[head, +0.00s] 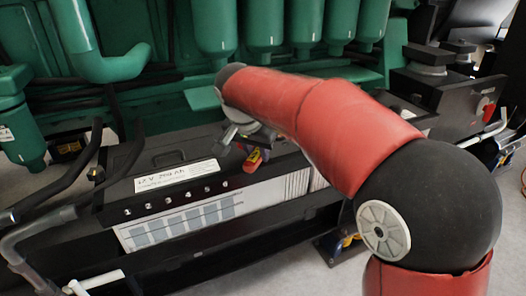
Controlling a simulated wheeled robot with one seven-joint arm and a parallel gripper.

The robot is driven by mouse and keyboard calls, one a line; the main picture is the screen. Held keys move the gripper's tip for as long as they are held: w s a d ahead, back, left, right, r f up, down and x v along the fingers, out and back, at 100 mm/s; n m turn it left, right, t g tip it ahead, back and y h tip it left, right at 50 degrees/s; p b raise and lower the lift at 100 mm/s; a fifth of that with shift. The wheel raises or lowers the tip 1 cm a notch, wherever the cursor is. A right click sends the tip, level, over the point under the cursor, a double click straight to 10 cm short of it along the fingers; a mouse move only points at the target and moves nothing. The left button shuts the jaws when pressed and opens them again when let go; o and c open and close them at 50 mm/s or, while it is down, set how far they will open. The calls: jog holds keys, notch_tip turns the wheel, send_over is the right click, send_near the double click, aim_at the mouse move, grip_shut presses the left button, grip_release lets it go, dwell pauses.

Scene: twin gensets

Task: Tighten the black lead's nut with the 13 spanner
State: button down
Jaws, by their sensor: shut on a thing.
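My red arm reaches in from the right, and my gripper (240,138) is over the rear middle of a black and white battery (130,190) marked 12 V 200 Ah. The gripper is shut on a small metallic tool, seemingly the spanner (228,140); its size mark cannot be read. A small red and yellow piece (255,160) shows just below the gripper; whether it is a terminal part is unclear. Black leads (85,175) curve down at the battery's left end. The black lead's nut cannot be made out, and my arm hides part of the battery's right side.
Green engine parts (265,30) with several cylinders stand close behind the battery. A black box with a red knob (440,90) is at the right. Grey pipes (25,245) stand at the front left.

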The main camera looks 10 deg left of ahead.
jog(key=shift+a, duration=0.2)
jog(key=shift+w+a+m+h, duration=0.2)
jog(key=shift+a+m, duration=0.3)
jog(key=shift+a, duration=0.05)
jog(key=shift+w+a+m+h, duration=0.2)
jog(key=shift+a+m, duration=0.3)
jog(key=shift+s+d+n, duration=0.1)
jog(key=shift+d+n, duration=0.2)
jog(key=shift+d+b, duration=0.15)
jog(key=shift+b, duration=0.25)
jog(key=shift+s+d+n, duration=0.15)
jog(key=shift+d+n, duration=0.05)
jog(key=shift+n, duration=0.1)
jog(key=shift+d+y, duration=0.15)
jog(key=shift+y, duration=0.15)
jog(key=shift+s+d, duration=0.1)
jog(key=shift+d, duration=0.05)
